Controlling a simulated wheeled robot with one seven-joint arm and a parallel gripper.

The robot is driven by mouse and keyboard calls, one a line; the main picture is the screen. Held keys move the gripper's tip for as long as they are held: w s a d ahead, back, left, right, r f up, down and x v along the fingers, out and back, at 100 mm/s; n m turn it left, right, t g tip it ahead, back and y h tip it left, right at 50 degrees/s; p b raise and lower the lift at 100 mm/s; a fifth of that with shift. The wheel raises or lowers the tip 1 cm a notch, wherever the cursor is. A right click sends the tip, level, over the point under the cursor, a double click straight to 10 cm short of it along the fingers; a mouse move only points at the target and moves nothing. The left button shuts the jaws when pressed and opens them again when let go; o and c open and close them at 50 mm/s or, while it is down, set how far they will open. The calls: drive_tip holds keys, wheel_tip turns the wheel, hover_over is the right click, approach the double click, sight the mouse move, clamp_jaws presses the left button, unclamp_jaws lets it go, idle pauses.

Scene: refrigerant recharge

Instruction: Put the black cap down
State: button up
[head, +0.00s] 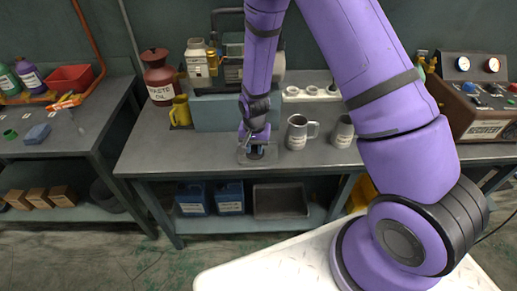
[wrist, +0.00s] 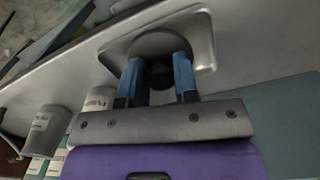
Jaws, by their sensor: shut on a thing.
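The black cap (wrist: 160,75) is between the two blue fingers of my gripper (wrist: 157,82) in the wrist view. The fingers are shut on it. Beneath it is a small grey metal tray (wrist: 207,50) with a raised rim. In the head view my gripper (head: 257,150) points down over this tray (head: 243,158), near the front edge of the workbench. The cap shows there only as a dark spot. I cannot tell whether the cap touches the tray floor.
Metal mugs (head: 297,132) stand right of my gripper on the workbench (head: 150,150). A blue-grey block (head: 208,113), a yellow jug (head: 180,112) and a red waste oil can (head: 158,80) are to the left and behind. A gauge panel (head: 478,95) is far right.

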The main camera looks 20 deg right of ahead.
drive_tip(key=shift+w+d+f, duration=0.15)
drive_tip(key=shift+w+d, duration=0.9)
drive_tip(key=shift+w, duration=0.1)
drive_tip(key=shift+f, duration=1.75)
drive_tip(key=shift+f, duration=0.15)
drive_tip(key=o, duration=0.9)
